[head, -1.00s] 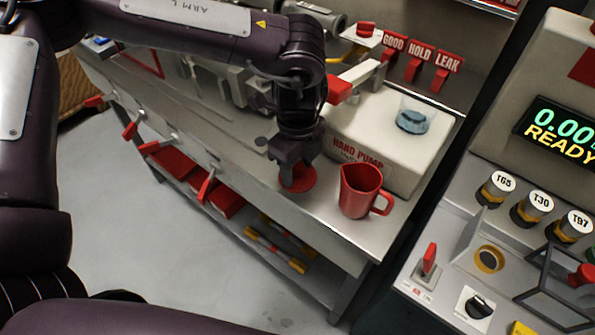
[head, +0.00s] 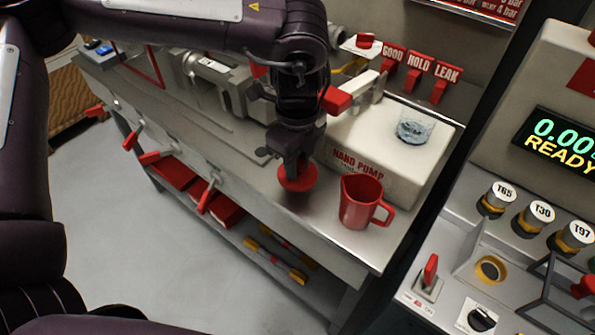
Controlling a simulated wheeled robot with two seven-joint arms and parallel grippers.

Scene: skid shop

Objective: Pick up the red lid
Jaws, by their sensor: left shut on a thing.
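The red lid (head: 298,180) is a round red disc in the head view, left of the red jug. My left gripper (head: 295,170) points down onto it from above and is shut on it. The lid appears to be held a little above the steel bench top, with a dark shadow below it. The gripper's fingers hide the middle of the lid. My right gripper is not in view.
A red jug (head: 357,203) stands right beside the lid. Behind it is the hand pump box (head: 400,150) with a clear cup (head: 414,128) on top. The bench's front edge (head: 290,220) is close. A control console (head: 500,240) stands at the right.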

